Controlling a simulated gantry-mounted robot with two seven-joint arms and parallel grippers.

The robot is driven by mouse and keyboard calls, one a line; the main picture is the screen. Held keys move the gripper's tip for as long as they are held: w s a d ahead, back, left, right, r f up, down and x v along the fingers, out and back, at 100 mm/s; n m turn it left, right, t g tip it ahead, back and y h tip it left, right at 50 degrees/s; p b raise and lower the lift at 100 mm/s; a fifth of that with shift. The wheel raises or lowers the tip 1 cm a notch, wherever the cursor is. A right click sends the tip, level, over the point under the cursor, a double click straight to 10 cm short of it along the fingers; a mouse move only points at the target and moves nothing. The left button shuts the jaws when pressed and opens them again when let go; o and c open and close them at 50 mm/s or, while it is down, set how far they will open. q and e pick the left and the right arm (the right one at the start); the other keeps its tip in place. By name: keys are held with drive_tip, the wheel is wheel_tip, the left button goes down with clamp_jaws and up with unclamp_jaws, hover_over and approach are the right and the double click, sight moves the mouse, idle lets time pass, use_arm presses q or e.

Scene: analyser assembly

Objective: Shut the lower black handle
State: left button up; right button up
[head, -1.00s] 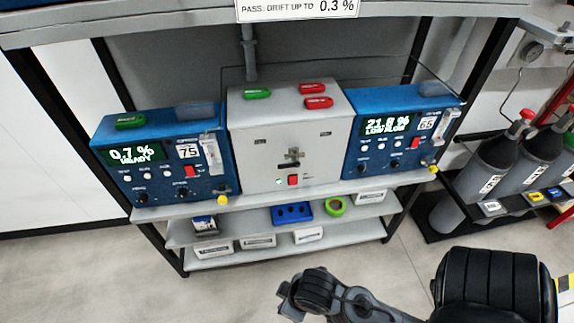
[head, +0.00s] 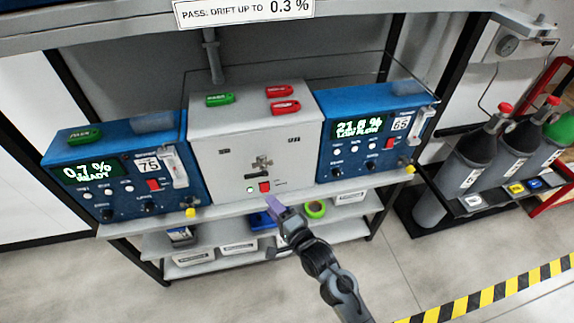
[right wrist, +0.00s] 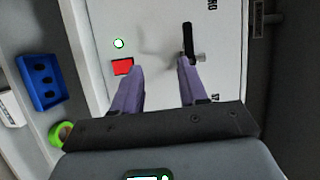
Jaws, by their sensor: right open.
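The black handle (head: 262,173) is on the front of the grey box, just above the red switch. In the right wrist view the black handle (right wrist: 188,38) is a dark bar beside a grey metal stub (right wrist: 200,57). My right gripper (head: 272,206) is in front of and below the box's lower front. In the right wrist view my right gripper (right wrist: 160,66) has its purple fingers apart with nothing between them. One fingertip is near the red switch, the other near the end of the handle; contact cannot be told. My left gripper is not in view.
The grey box (head: 215,160) stands between two blue analysers (head: 125,190) and (head: 345,155) on a shelf. A red switch (head: 265,187) and a lit green lamp are below the handle. A blue tray and a green tape roll (head: 316,209) lie on the lower shelf. Gas cylinders stand right.

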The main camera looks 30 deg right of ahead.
sight(252, 177)
drive_tip(key=shift+t, duration=0.4)
drive_tip(key=w+r, duration=0.1)
drive_tip(key=w, duration=0.3)
drive_tip(key=w+a+r+b, duration=0.1)
drive_tip(key=w, duration=0.3)
drive_tip(key=w+r, duration=0.2)
drive_tip(key=w, duration=0.3)
drive_tip(key=shift+a+b, duration=0.3)
drive_tip(key=shift+a, duration=0.05)
clamp_jaws()
